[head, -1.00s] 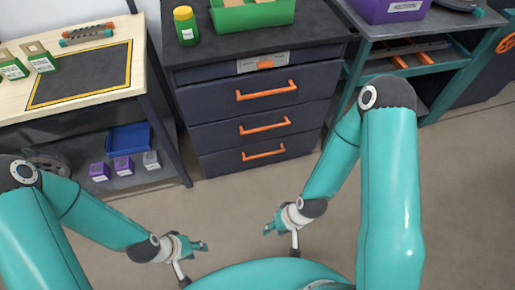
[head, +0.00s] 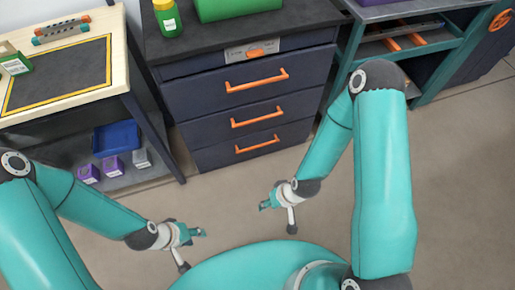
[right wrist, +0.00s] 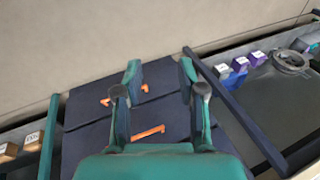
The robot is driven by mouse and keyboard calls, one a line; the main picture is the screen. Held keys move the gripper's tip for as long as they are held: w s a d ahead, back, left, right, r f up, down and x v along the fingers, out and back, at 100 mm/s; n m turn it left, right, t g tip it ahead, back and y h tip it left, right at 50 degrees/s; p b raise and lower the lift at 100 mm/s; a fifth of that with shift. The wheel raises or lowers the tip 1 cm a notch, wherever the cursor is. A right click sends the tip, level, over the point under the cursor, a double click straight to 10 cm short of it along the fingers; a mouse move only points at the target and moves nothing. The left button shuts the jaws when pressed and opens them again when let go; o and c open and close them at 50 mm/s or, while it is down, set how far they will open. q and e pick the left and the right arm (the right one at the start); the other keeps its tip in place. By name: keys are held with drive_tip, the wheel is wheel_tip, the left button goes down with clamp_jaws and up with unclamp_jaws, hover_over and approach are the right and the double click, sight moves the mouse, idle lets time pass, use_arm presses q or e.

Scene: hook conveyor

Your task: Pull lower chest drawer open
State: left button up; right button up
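The dark drawer chest (head: 190,128) stands ahead of me in the head view, with orange bar handles on its stacked drawers. The lower drawer (head: 215,156) has the lowest handle (head: 257,144) and looks shut, flush with the drawers above it. My right gripper (head: 267,204) is in front of and below the chest, apart from it. In the right wrist view its fingers (right wrist: 160,70) are spread and empty, with the chest fronts and orange handles (right wrist: 125,96) beyond them. My left gripper (head: 201,232) is low and to the left, touching nothing; its finger opening is too small to tell.
A wooden-topped workbench (head: 120,80) stands left of the chest, with a blue bin (head: 116,138) and small boxes on its shelf. A teal-framed table (head: 440,60) is at the right. A yellow-lidded bottle (head: 167,20) and a green bin (head: 240,8) sit on the chest. The floor between is clear.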

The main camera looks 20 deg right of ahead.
drive_tip(key=w+d+f+n+t+b, duration=0.2)
drive_tip(key=w+f+n+t+b, duration=0.25)
drive_tip(key=w+f+b, duration=0.9)
drive_tip(key=n+t+h+b, duration=0.3)
drive_tip(key=n+t+b, duration=0.9)
drive_tip(key=n+b, duration=0.4)
approach(258, 147)
drive_tip(key=shift+m, duration=0.65)
drive_tip(key=w+b, duration=0.4)
drive_tip(key=w, duration=0.1)
drive_tip(key=w+b, duration=0.5)
drive_tip(key=shift+w+a+f, duration=0.15)
drive_tip(key=shift+w, duration=0.25)
clamp_jaws()
